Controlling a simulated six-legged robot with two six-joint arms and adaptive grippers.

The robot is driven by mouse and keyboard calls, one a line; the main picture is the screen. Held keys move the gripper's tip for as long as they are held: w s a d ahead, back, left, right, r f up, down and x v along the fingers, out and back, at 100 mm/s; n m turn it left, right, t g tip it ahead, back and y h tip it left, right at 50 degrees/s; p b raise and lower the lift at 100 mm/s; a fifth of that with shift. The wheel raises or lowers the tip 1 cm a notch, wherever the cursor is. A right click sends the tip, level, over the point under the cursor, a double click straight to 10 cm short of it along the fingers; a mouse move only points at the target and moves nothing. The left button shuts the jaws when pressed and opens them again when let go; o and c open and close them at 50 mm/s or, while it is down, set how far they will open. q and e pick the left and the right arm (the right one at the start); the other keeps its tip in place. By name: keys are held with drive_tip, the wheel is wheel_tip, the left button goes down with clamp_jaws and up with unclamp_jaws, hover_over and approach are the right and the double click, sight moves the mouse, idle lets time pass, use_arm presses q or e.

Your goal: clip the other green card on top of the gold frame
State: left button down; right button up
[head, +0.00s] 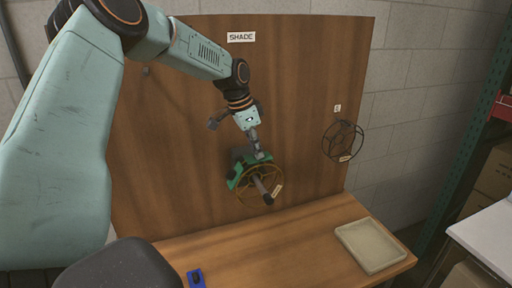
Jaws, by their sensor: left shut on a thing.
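The gold frame (278,203) is a spoked ring on a dark peg that sticks out from the upright wooden board. Green card material (235,182) shows along its upper left rim. My left gripper (259,154) reaches down from the upper left to the top of the gold frame. It is shut on a green card (250,159) at the frame's upper edge. The gripper and card overlap there, so I cannot tell whether the held card touches the rim, or exactly where one card ends and the other begins. My right gripper is out of view.
A dark spoked frame (342,140) hangs on the board to the right. A "SHADE" label (241,37) is at the board's top. A shallow beige tray (370,246) and a small blue item (196,278) are on the wooden bench (285,245). The bench between them is clear.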

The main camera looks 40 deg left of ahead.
use_arm(q)
drive_tip(key=shift+f, duration=0.2)
idle(0.8)
drive_tip(key=shift+w+a, duration=0.1)
drive_tip(key=shift+w, duration=0.05)
idle(0.3)
drive_tip(key=c, duration=1.3)
unclamp_jaws()
drive_tip(key=shift+o, duration=0.2)
drive_tip(key=v, duration=1.2)
